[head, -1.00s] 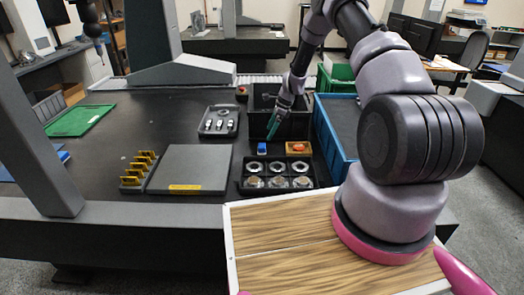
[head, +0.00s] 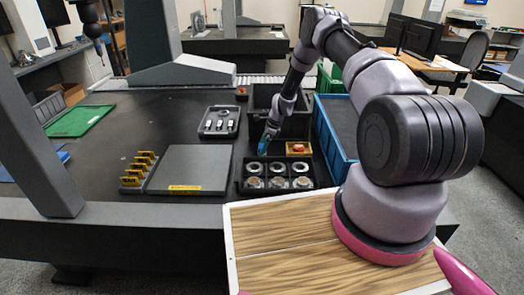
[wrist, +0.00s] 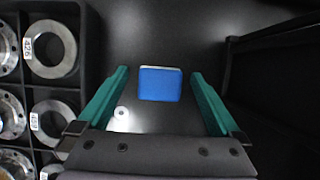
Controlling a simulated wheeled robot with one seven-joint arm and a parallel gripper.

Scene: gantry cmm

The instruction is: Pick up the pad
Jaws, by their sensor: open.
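A small blue pad (wrist: 160,84) with a pale far edge lies on the dark table in the wrist view. My gripper (wrist: 159,74) is open, with its two teal fingers to the left and right of the pad and a gap on each side. In the head view my gripper (head: 264,146) points down at the pad's spot, behind the tray of rings, and largely hides the pad. The wrist view does not show clearly how far the fingertips are above the table.
A black compartment tray (head: 241,189) of metal rings stands just in front, and left in the wrist view. A small wooden box (head: 298,154) with a red item is to the right. Black bins (head: 291,122) stand behind. A blue crate (head: 331,140) is further right.

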